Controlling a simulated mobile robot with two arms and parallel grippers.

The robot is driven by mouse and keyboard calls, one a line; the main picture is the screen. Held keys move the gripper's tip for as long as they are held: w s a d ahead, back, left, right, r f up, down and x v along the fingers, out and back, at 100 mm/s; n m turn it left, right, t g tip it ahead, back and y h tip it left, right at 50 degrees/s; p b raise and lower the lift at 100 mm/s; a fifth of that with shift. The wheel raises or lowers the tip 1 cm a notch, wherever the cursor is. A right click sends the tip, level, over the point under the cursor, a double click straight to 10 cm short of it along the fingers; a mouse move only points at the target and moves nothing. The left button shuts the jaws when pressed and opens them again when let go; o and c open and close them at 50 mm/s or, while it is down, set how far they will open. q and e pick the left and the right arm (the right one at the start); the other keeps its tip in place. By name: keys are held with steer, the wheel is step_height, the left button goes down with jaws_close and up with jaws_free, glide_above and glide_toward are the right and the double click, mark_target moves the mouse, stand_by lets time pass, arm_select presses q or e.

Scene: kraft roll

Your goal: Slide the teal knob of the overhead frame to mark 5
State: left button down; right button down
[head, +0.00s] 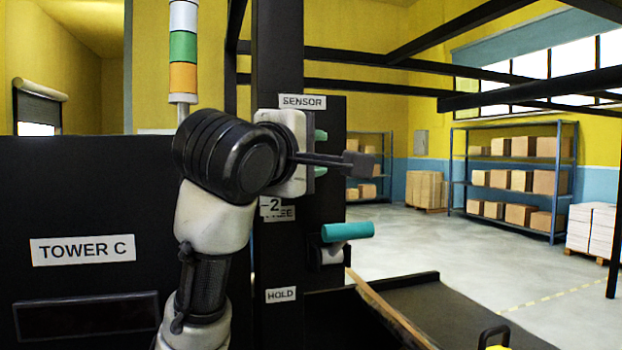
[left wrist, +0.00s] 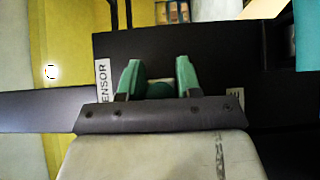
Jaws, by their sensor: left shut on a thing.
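My left gripper (head: 321,153) is at the dark upright under the SENSOR label (head: 302,102). In the head view the gripper's body and wrist hide the knob. Mark 5 cannot be seen. My right gripper is not in view.
A teal-gripped lever (head: 347,232) sticks out lower on the upright, above the HOLD label (head: 281,295). The TOWER C panel (head: 83,249) stands at left. A dark-edged bed (head: 440,305) lies low at right. Black beams (head: 400,62) cross overhead. Shelves with boxes (head: 515,180) are far off.

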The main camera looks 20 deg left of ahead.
mark_target(325, 118)
arm_select(q)
step_height(325, 118, up, 5)
steer(key=shift+f, duration=0.1)
steer(key=shift+s+r, duration=0.1)
steer(key=shift+r, duration=0.15)
steer(key=shift+a, duration=0.1)
steer(key=c, duration=0.9)
jaws_free()
steer(key=shift+o, duration=0.2)
steer(key=shift+f, duration=0.1)
steer(key=shift+s+f, duration=0.1)
steer(key=shift+s, duration=0.15)
steer(key=s+a+b, duration=0.2)
steer(key=s+b, duration=0.4)
steer(key=s, duration=0.4)
